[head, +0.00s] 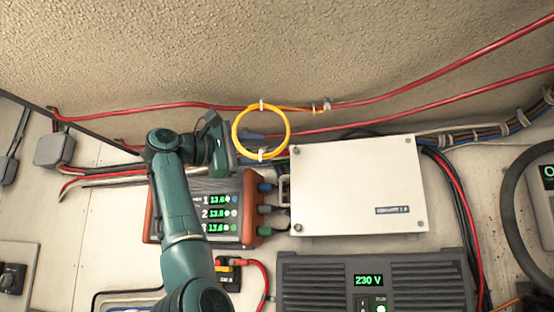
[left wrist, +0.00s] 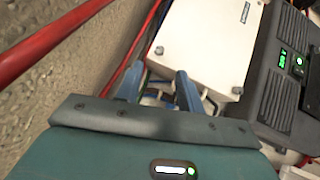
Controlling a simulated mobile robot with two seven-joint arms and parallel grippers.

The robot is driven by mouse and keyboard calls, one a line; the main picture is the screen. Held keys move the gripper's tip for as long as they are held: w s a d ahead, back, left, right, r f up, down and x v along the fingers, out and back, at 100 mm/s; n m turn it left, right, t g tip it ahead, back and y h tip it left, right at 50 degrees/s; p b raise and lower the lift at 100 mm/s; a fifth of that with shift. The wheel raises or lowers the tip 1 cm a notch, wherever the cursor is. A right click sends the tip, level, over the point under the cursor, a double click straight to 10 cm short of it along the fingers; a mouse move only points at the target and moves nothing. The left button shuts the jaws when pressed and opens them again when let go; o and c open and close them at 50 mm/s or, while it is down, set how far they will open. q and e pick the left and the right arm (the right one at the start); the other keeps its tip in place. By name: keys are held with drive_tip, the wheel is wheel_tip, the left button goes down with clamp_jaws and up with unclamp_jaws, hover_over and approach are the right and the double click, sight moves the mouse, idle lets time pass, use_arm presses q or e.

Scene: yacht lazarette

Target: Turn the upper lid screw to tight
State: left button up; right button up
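The white box lid (head: 355,185) is on the wall, right of centre in the head view. Its upper left screw (head: 296,150) and upper right screw (head: 409,141) are small grey heads at the corners; I cannot tell their tightness. In the left wrist view, the upper left screw (left wrist: 159,50) lies just beyond the fingertips and a lower screw (left wrist: 237,89) is further right. My right gripper is not in view.
The yellow cable loop (head: 236,131) hangs close to my left gripper. Red cables (head: 420,83) run above the box. A display unit (head: 248,200) with coloured connectors is to its left, and a dark 230 V unit (head: 330,285) is below.

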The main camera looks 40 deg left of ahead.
use_arm(q)
drive_tip(key=shift+b+v, duration=0.45)
drive_tip(key=shift+v, duration=1.85)
